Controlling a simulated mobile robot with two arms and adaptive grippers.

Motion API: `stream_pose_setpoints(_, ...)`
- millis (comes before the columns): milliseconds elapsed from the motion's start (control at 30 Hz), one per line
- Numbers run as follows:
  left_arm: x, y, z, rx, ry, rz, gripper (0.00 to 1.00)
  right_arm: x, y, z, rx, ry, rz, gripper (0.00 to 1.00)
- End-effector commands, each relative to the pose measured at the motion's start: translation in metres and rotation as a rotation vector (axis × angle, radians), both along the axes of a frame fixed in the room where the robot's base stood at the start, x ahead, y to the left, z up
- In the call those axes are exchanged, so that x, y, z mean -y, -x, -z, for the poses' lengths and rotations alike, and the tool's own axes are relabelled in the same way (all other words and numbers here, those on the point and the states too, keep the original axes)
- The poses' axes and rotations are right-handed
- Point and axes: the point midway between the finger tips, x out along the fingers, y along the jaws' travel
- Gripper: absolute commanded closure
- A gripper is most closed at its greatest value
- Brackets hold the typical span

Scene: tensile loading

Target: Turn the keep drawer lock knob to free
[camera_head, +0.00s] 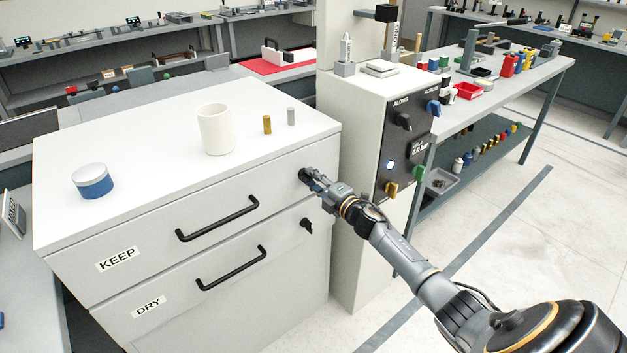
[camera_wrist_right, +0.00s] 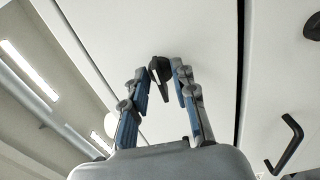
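The white cabinet's upper drawer, labelled KEEP (camera_head: 117,259), is closed. Its black lock knob (camera_head: 303,174) sits near the right end of the drawer front and is partly hidden by my gripper in the head view. My right gripper (camera_head: 313,181) is at this knob. In the right wrist view, the knob (camera_wrist_right: 160,68) and its narrow lever lie between the two parted fingertips of the gripper (camera_wrist_right: 164,80). A small gap shows beside the lever, and I see no clear grip. My left gripper is not in view.
The DRY drawer (camera_head: 150,306) below has a black handle (camera_head: 232,268) and its own lock knob (camera_head: 306,225). The KEEP handle (camera_head: 218,220) sticks out left of my gripper. A control column (camera_head: 358,200) stands close on the right. A white cup (camera_head: 216,130) stands on top.

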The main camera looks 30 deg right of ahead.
Motion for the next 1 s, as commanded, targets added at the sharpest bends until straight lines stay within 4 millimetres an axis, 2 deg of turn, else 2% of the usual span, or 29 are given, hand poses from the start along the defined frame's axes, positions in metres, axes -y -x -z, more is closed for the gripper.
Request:
stream_pose_setpoints(233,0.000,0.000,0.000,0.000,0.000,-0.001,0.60,0.000,0.000,0.000,0.000,0.001,-0.001,0.72)
stream_pose_setpoints(367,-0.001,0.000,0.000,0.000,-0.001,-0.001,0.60,0.001,0.007,0.000,0.001,0.002,-0.001,0.72)
stream_pose_setpoints(467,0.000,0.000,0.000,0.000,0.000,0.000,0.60,0.002,0.020,0.001,-0.002,0.004,-0.001,0.72)
stream_pose_setpoints(800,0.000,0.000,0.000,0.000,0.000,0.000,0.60,0.006,0.085,0.002,-0.003,0.001,-0.001,0.72)
stream_pose_setpoints(1000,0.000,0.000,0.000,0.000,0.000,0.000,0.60,0.008,0.111,0.001,-0.001,0.000,-0.001,0.72)
